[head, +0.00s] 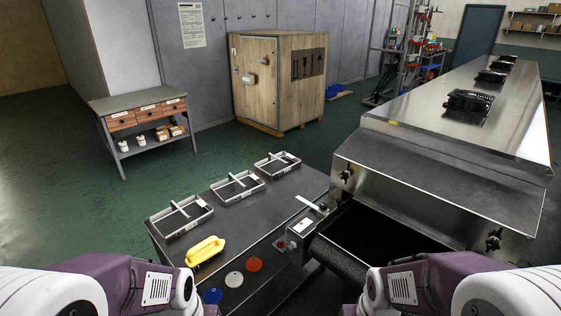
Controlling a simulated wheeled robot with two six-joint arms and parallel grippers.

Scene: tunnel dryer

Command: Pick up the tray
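Three shallow metal trays stand in a row on a dark-topped table in front of me. The nearest tray (190,226) is at the left, the middle tray (240,196) is farther back, and the far tray (280,172) is near the table's back edge. Each has a slatted or mesh inside and a bar across it. The frame does not show which one is meant. My two arms come in at the bottom left and bottom right; neither gripper shows in the head view.
A control box (300,239) stands by the dryer's dark belt opening (375,232). The long steel dryer (430,170) fills the right. Green floor is free at left.

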